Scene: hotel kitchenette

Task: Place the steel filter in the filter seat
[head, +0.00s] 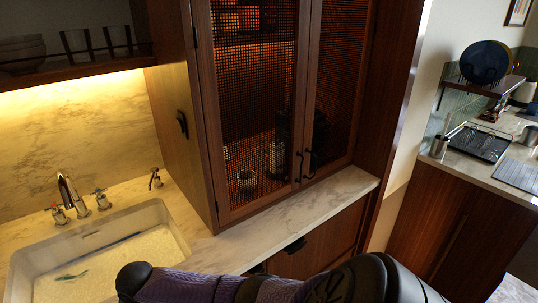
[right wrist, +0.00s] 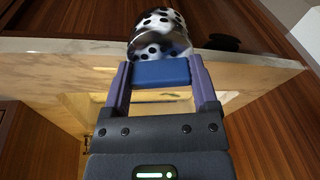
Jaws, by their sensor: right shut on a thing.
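In the right wrist view my right gripper (right wrist: 160,74) is shut on a blue block (right wrist: 161,73) held between its purple fingers. Just beyond the block is a shiny steel cylinder with dark round holes, which looks like the steel filter (right wrist: 160,35). It appears joined to the block, but the join is not clear. The filter lies near a pale marble surface, and I cannot tell whether they touch. I cannot pick out the filter seat in either view. My left gripper is not in view, and the head view shows no fingertips.
A wooden cabinet with mesh doors (head: 255,110) stands on the marble counter (head: 300,212). A small cup (head: 247,180) and dark items show behind the mesh. A sink (head: 100,262) with a faucet (head: 70,190) is at left. The counter strip before the cabinet is clear.

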